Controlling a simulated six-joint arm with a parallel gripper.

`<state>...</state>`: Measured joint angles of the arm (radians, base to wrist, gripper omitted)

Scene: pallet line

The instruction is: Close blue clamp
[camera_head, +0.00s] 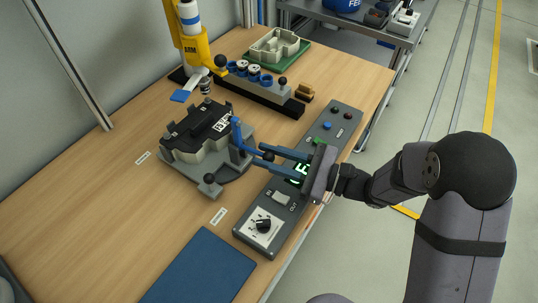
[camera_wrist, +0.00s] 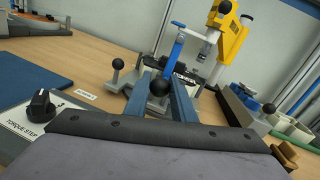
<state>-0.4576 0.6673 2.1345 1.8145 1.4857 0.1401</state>
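The blue clamp (camera_head: 236,134) stands on the right side of the grey fixture (camera_head: 185,173), with its blue bar upright; it also shows in the wrist view (camera_wrist: 173,48). Its black ball knob (camera_wrist: 159,87) lies between my gripper's two blue-grey fingers. My gripper (camera_head: 264,155) reaches in from the right, with its fingertips close to the clamp. The ball nearly fills the gap between the fingers, but I cannot tell whether they press on it. A dark part (camera_head: 200,120) with a white label lies in the fixture.
A control panel (camera_head: 316,130) with buttons and a knob lies under my gripper. A second black ball knob (camera_head: 209,178) stands at the fixture's front. A blue mat (camera_head: 200,268) lies in front. The wooden table is clear at left.

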